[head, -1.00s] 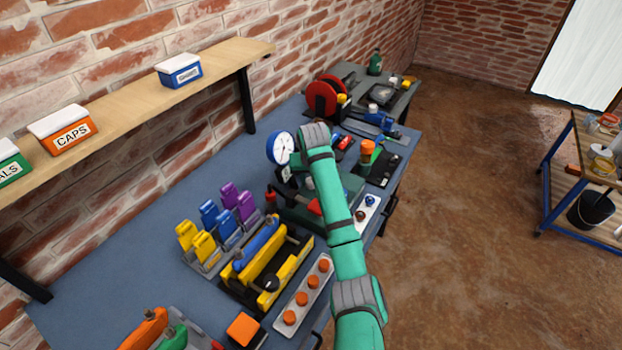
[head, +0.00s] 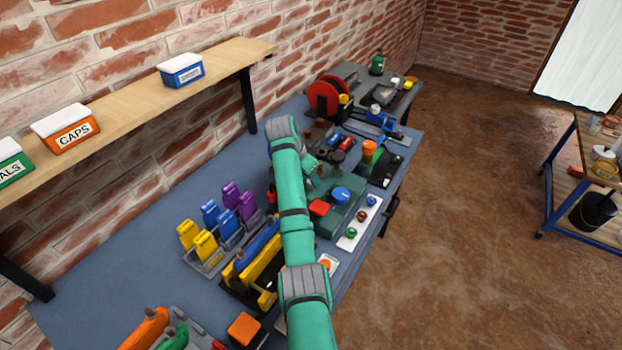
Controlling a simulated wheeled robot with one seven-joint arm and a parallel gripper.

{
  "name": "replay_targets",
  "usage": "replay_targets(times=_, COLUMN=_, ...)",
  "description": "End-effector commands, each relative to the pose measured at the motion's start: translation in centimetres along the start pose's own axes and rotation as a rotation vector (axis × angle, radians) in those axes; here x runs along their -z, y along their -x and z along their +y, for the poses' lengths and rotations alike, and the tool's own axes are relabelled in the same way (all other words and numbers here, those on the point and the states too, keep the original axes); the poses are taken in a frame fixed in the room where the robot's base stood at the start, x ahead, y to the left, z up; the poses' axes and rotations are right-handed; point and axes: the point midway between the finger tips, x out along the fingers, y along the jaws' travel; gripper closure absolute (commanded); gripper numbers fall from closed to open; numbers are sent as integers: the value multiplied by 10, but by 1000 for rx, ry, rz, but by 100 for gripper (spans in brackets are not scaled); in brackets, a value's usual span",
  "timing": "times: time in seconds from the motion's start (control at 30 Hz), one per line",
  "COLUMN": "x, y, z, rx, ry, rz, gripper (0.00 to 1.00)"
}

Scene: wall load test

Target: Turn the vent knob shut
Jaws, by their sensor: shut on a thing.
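Nothing grips the blue knob. I cannot tell from its look whether it is the vent knob, or how far any knob is turned. My teal arm rises in front of the unit's left side and bends at a grey joint. A short wrist part shows just right of the arm, above the unit. My gripper's fingers are hidden behind my arm and wrist. The gauge is hidden too.
A strip with small coloured buttons (head: 360,222) lies right of the unit. Yellow, blue and purple clips (head: 222,216) stand to its left. An orange-topped cylinder (head: 370,149) and a red reel (head: 323,97) are behind. The shelf (head: 120,90) overhangs the bench's left side.

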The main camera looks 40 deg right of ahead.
Motion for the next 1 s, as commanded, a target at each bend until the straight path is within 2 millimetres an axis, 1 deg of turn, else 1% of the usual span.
replay_targets(times=0.2, x=1, y=1, z=-2, rx=-74, ry=-180, rz=0, gripper=95)
replay_targets(times=0.5, x=2, y=1, z=-4, rx=-154, ry=-372, rz=1, gripper=95)
replay_targets(times=0.7, x=2, y=0, z=-4, rx=-184, ry=-448, rz=1, gripper=95)
replay_targets(times=1.0, x=3, y=0, z=-3, rx=-200, ry=-487, rz=3, gripper=95)
